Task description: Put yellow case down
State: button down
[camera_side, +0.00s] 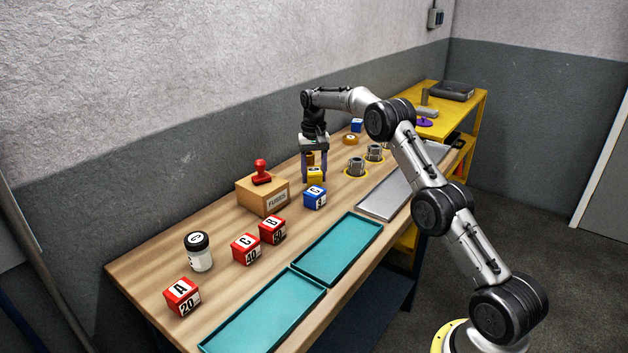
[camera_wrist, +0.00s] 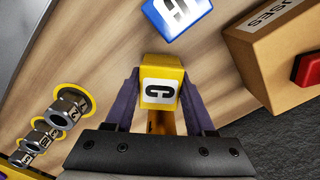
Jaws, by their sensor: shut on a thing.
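The yellow case (camera_side: 314,175) is between the fingers of my gripper (camera_side: 314,170), just behind the blue case on the bench in the side view. In the wrist view the yellow case (camera_wrist: 162,90) shows a white label with a black C, and my gripper's purple fingers (camera_wrist: 160,95) are shut on its two sides. Whether its underside touches the wooden bench (camera_side: 222,240) cannot be told.
A blue case (camera_side: 314,197) stands close by. A cardboard box (camera_side: 263,195) with a red stamp (camera_side: 262,172) is to the left. Metal parts on yellow rings (camera_side: 356,168) stand to the right. Red cases (camera_side: 246,249), a white jar (camera_side: 199,252) and teal trays (camera_side: 338,249) are nearer the camera.

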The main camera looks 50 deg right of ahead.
jog(key=shift+f, duration=0.95)
jog(key=shift+f, duration=0.15)
jog(key=shift+c, duration=1.2)
grip_release()
